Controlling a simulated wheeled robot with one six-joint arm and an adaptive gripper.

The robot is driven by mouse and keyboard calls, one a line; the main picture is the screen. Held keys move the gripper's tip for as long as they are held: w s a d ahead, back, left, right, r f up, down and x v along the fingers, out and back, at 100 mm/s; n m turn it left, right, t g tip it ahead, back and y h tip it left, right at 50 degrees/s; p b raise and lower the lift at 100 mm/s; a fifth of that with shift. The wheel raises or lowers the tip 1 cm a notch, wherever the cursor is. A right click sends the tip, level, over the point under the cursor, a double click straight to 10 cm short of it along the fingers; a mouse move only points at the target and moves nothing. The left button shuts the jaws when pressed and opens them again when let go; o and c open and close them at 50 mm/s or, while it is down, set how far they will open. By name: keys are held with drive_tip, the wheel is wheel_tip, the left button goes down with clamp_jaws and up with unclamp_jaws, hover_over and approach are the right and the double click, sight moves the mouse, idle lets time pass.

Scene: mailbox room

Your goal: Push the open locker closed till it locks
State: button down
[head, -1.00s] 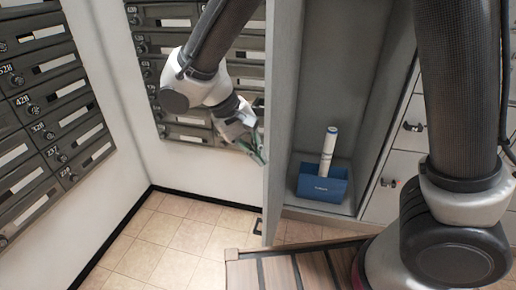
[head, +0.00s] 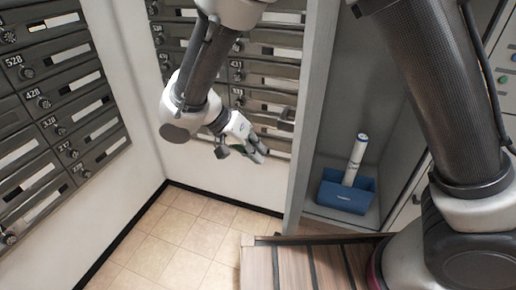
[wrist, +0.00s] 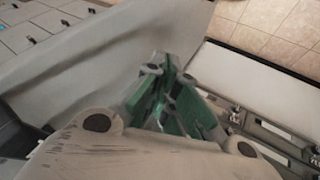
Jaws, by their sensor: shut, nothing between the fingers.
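The open locker (head: 360,112) is a tall grey compartment right of centre in the head view. Its door (head: 311,110) stands swung out along the left side, seen nearly edge-on. My gripper (head: 261,154) is shut and empty, left of the door on its outer side, with a small gap between them in the picture. In the wrist view the green-padded fingers (wrist: 165,85) are together, pointing away from the camera. A large grey panel (wrist: 90,70), apparently the door, fills the left there. I cannot tell whether the fingers touch it.
A blue box (head: 345,194) with a white cylinder (head: 356,158) stands inside the locker. Dark mailbox rows (head: 50,90) line the left wall and the back. A slatted wooden surface (head: 310,264) lies in front of the locker. Tiled floor (head: 170,240) is clear at lower left.

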drive_tip(key=d+f, duration=0.5)
drive_tip(key=d, duration=0.2)
drive_tip(key=shift+s+d, duration=0.2)
drive_tip(key=shift+d, duration=0.05)
drive_tip(key=shift+f, duration=0.1)
